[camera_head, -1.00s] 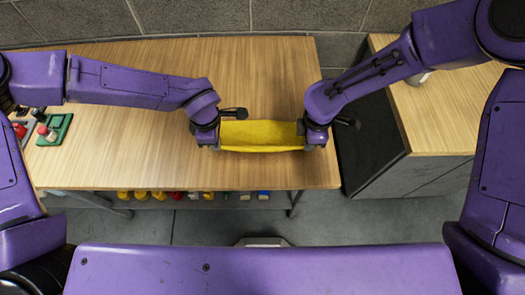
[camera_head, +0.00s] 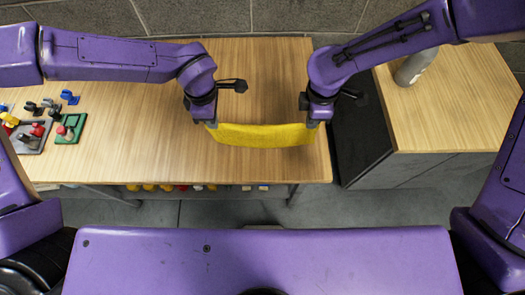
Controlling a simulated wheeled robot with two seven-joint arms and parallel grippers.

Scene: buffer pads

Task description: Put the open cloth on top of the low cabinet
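The yellow cloth (camera_head: 264,135) is stretched between my two grippers, above the front right part of the wooden table. It hangs as a wide strip with its lower edge near the table's front edge. My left gripper (camera_head: 208,122) is shut on its left end. My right gripper (camera_head: 314,122) is shut on its right end. The fingertips are small and partly hidden by the cloth and wrists. The low cabinet (camera_head: 450,115), with a light wood top and grey sides, stands to the right of the table.
A grey bottle (camera_head: 416,66) stands on the cabinet's far left part; the top in front of it is clear. Clamps and coloured parts on a green pad (camera_head: 70,128) and grey pad (camera_head: 32,138) lie at the table's left.

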